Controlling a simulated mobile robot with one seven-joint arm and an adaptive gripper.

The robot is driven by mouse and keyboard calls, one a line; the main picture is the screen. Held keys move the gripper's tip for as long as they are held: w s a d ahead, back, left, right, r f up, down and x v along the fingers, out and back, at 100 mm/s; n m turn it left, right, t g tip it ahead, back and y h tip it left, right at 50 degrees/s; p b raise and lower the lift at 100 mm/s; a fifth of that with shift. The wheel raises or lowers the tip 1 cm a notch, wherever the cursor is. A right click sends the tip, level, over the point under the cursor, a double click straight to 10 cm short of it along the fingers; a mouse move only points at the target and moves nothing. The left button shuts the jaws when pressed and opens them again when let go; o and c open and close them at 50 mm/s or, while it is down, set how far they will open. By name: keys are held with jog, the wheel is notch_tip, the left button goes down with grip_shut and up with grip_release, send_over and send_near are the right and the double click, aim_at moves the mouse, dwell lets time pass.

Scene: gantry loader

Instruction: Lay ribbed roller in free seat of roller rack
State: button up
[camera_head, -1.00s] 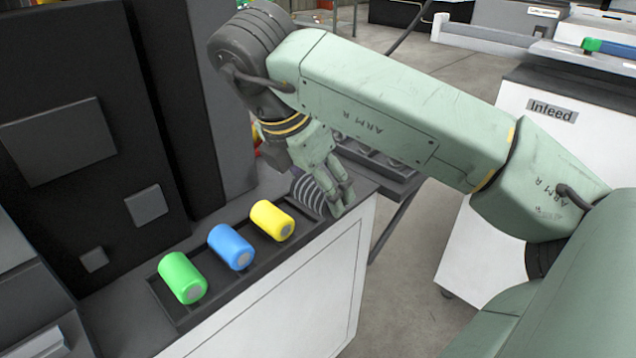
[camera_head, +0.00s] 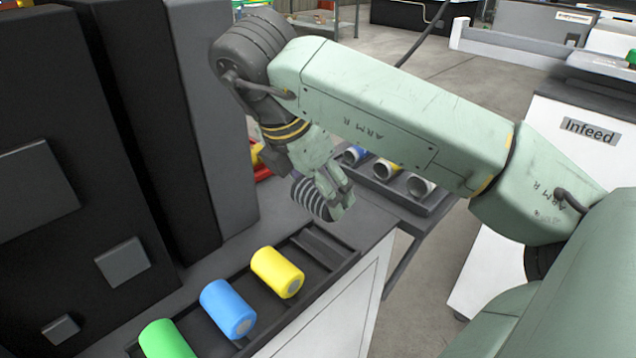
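The ribbed roller (camera_head: 309,198), dark with pale rings, is in my gripper (camera_head: 337,192). The fingers are closed around it at its right side and hide part of it. The roller rack (camera_head: 257,341) is a dark tray on the white cabinet top. It holds a green roller (camera_head: 166,341), a blue roller (camera_head: 229,309) and a yellow roller (camera_head: 277,272). Its free seat (camera_head: 325,244) is the empty slot at the far end, beyond the yellow roller. The ribbed roller appears above and beyond this seat, apart from the rack.
Dark machine housings (camera_head: 130,150) stand close on the left of the rack. A low dark tray (camera_head: 436,203) with several white-ended rollers lies behind my gripper. A white unit with an Infeed label (camera_head: 590,131) stands at the right. Open floor lies between.

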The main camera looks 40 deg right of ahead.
notch_tip(320, 180, down, 7)
jog(key=b, duration=0.3)
jog(key=shift+f, duration=0.15)
notch_tip(320, 180, down, 2)
jog(key=b, duration=0.3)
jog(key=o, duration=1.3)
jog(key=shift+o, duration=0.2)
